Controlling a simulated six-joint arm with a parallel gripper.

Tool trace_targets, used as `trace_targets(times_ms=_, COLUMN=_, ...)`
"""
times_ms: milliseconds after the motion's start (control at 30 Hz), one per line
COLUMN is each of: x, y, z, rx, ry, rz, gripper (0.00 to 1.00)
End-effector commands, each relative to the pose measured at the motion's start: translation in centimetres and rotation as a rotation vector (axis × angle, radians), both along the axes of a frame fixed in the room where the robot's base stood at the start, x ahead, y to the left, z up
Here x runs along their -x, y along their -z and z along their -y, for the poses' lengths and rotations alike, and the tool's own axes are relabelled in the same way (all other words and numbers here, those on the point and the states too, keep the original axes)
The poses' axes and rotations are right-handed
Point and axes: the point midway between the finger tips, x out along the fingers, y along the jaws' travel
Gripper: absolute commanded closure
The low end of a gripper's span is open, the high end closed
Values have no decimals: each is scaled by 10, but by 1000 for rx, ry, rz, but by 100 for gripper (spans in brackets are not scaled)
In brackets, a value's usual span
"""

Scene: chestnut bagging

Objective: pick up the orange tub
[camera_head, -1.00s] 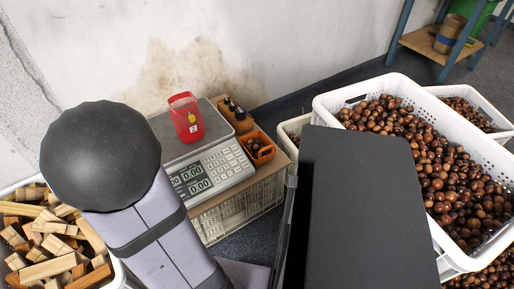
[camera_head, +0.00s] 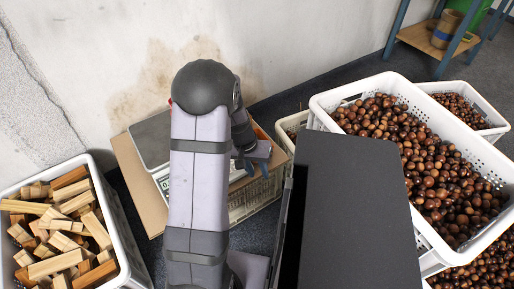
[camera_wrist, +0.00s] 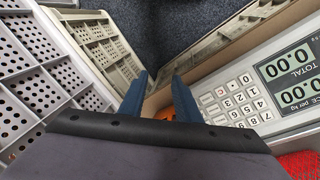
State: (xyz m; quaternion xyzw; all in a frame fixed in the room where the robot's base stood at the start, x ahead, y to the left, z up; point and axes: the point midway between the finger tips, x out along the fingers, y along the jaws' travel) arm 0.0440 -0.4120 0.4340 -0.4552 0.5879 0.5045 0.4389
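The orange tub (camera_wrist: 167,114) shows only in small part in the wrist view, low between and beside the fingers, with the wrist body covering the rest. In the head view my arm hides most of it; a sliver of orange (camera_head: 261,132) shows just behind the gripper. My gripper (camera_wrist: 159,78) has its two blue fingers apart, with nothing seen held between them. In the head view it points down over the right end of the board (camera_head: 130,178) that bears the scale. I cannot tell whether the fingers touch the tub.
The scale (camera_wrist: 240,98) with its keypad and display stands right beside the fingers in the wrist view. A red bag (camera_wrist: 301,164) is at that view's lower right. A chestnut crate (camera_head: 330,100) stands at right, a wood-block crate (camera_head: 125,235) at left.

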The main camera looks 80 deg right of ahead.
Motion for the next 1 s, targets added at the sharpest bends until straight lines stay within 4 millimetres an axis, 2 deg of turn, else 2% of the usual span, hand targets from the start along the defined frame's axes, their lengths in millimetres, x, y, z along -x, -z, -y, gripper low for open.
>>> trace_targets(times_ms=33, x=0, y=-7, z=19, rx=56, ry=36, rz=3, gripper=70)
trace_targets(times_ms=100, x=-1, y=-17, z=42, rx=138, ry=103, rz=14, gripper=70)
trace_targets(times_ms=200, x=-3, y=-31, z=72, rx=250, ry=219, rz=45, gripper=70)
trace_targets(times_ms=300, x=-6, y=-39, z=91, rx=339, ry=359, rz=94, gripper=70)
trace_targets(times_ms=600, x=-12, y=-42, z=101, rx=434, ry=695, rz=214, gripper=70)
trace_targets(times_ms=833, x=-12, y=-41, z=100, rx=441, ry=752, rz=227, gripper=70)
trace_targets(times_ms=1000, x=-10, y=-29, z=104, rx=438, ry=751, rz=226, gripper=70)
